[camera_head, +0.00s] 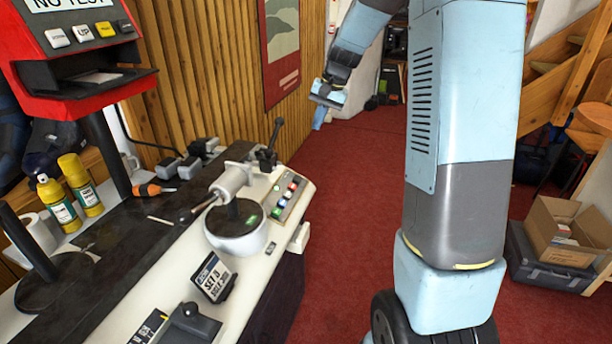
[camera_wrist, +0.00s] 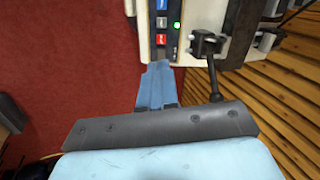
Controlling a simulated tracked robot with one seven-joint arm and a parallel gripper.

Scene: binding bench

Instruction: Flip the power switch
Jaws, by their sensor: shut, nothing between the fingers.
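A cream bench machine (camera_head: 150,275) carries a narrow button panel (camera_head: 287,195) along its right edge, with coloured buttons and a green light. I cannot tell for sure which control is the power switch.
A black lever (camera_head: 272,142) stands upright near the panel's far end. A red test unit (camera_head: 70,50), yellow spray cans (camera_head: 80,180) and an orange-handled screwdriver (camera_head: 148,190) are at left. Red carpet (camera_head: 345,220) is clear right of the machine. A cardboard box (camera_head: 562,230) stands at right.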

